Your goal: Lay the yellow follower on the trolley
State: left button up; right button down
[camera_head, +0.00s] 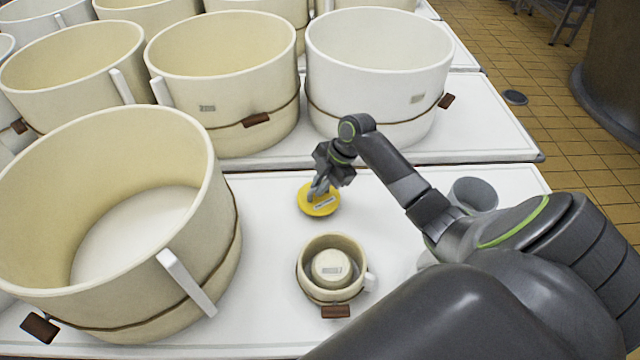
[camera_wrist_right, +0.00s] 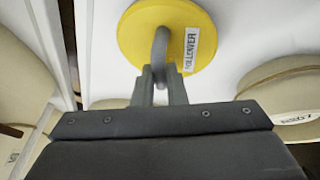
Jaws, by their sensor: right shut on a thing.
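The yellow follower (camera_head: 318,203) is a round disc with a grey handle and a white label, which reads as FOLLOWER in the right wrist view (camera_wrist_right: 136,42). My right gripper (camera_head: 320,184) is shut on its handle, with the disc below the fingers over the white trolley top (camera_head: 262,205). I cannot tell whether the disc touches the surface or hangs just above it. In the right wrist view the fingers (camera_wrist_right: 160,80) close on the handle. My left gripper does not show.
A small cream mould (camera_head: 309,287) with a cream piece inside stands just in front of the follower. A large cream vat (camera_head: 225,215) stands at left. A grey cup (camera_head: 473,195) is at right, beside my arm. Several large vats stand behind on another white surface.

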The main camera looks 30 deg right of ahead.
jog(key=shift+f+b, duration=0.4)
jog(key=shift+f, duration=0.4)
dwell(0.6)
jog(key=c, duration=1.4)
grip_release()
